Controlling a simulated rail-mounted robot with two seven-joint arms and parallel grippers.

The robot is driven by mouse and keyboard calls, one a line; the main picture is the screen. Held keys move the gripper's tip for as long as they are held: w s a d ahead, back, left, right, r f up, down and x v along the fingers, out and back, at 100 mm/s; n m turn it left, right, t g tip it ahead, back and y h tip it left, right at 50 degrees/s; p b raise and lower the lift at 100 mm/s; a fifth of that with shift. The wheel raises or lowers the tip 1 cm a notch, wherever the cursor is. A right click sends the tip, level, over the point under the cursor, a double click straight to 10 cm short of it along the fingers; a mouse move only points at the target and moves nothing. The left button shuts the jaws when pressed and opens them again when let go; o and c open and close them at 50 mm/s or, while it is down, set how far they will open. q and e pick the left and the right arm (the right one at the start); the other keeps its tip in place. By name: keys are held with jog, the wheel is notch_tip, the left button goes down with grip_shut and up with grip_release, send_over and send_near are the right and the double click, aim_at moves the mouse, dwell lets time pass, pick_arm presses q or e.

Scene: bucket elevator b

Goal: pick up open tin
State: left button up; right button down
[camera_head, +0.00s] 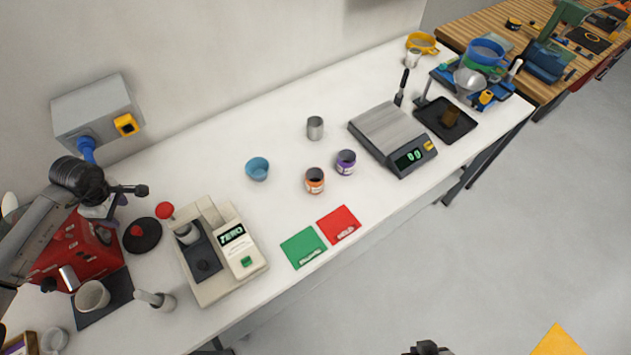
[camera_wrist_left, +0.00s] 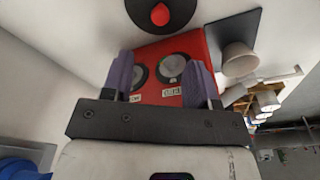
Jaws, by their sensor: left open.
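A plain grey metal tin (camera_head: 315,128), open at the top, stands upright near the middle of the white table; it looks like the open tin. Two labelled open containers stand nearby, one orange (camera_head: 315,181) and one purple (camera_head: 346,162). My left gripper (camera_head: 113,203) is far to the left of them, above the red machine (camera_head: 72,247). In the left wrist view its purple fingers (camera_wrist_left: 160,80) are apart with nothing between them, and the red machine (camera_wrist_left: 172,50) shows beyond.
A scale (camera_head: 392,138) stands right of the tin. A grey wall box (camera_head: 97,107) hangs near my left arm.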

pick_arm(q)
jog(key=o, duration=0.7)
jog(key=shift+c, duration=0.2)
